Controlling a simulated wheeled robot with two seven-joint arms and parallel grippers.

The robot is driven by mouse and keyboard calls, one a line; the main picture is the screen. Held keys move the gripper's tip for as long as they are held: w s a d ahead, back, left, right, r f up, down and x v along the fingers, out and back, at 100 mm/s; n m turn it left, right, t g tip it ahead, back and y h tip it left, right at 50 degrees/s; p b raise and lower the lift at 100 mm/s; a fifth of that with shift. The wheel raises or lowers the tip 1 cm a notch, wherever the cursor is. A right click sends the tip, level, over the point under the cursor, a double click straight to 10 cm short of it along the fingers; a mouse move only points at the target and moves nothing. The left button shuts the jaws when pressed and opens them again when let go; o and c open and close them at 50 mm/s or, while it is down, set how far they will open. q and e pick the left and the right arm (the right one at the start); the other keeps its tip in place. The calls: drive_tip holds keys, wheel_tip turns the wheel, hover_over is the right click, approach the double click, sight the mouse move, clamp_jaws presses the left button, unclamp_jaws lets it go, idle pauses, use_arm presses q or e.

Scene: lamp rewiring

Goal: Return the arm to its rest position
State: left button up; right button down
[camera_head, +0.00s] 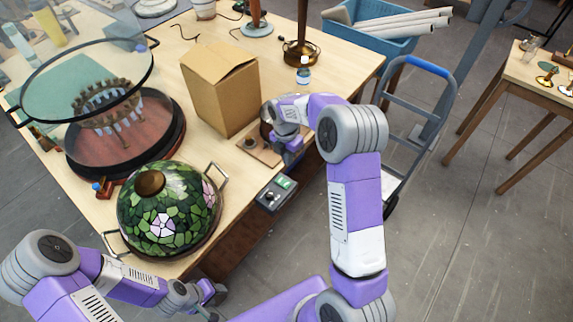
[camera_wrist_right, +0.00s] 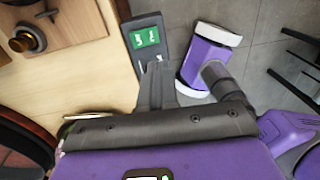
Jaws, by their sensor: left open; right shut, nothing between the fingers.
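My right arm reaches up and over the table's right edge in the head view. My right gripper (camera_head: 292,152) points down beside a small wooden board (camera_head: 262,152). In the right wrist view its fingers (camera_wrist_right: 158,78) are shut with nothing between them, overlapping the lower part of a dark control box with a green screen (camera_wrist_right: 146,36). Whether they touch it I cannot tell. The box also shows at the table edge in the head view (camera_head: 276,193). My left gripper (camera_head: 218,293) is open and low at the bottom, in front of the table; its fingertips are small in view.
A green stained-glass lampshade (camera_head: 160,222) sits at the table's near corner, close to my left arm. A hand truck (camera_head: 428,68) and blue bin (camera_head: 385,45) stand at the right.

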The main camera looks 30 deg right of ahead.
drive_tip(key=shift+r, duration=0.55)
drive_tip(key=s+a+f+m+y, duration=0.2)
drive_tip(key=s+a+f+m, duration=0.35)
drive_tip(key=f, duration=0.25)
drive_tip(key=s+a+f+m+y, duration=0.1)
drive_tip(key=s+a+f+m, duration=0.3)
drive_tip(key=a+f+m, duration=0.3)
drive_tip(key=s+a+f+m+t+y, duration=0.1)
drive_tip(key=s+a+f+m, duration=0.2)
drive_tip(key=s+m, duration=0.4)
drive_tip(key=s+a+f+m+y, duration=0.1)
drive_tip(key=s+a+f+m, duration=0.15)
drive_tip(key=s+m, duration=0.45)
wheel_tip(320, 180, down, 7)
drive_tip(key=b, duration=0.7)
drive_tip(key=shift+r+n, duration=0.15)
drive_tip(key=shift+n, duration=0.3)
drive_tip(key=shift+a, duration=0.1)
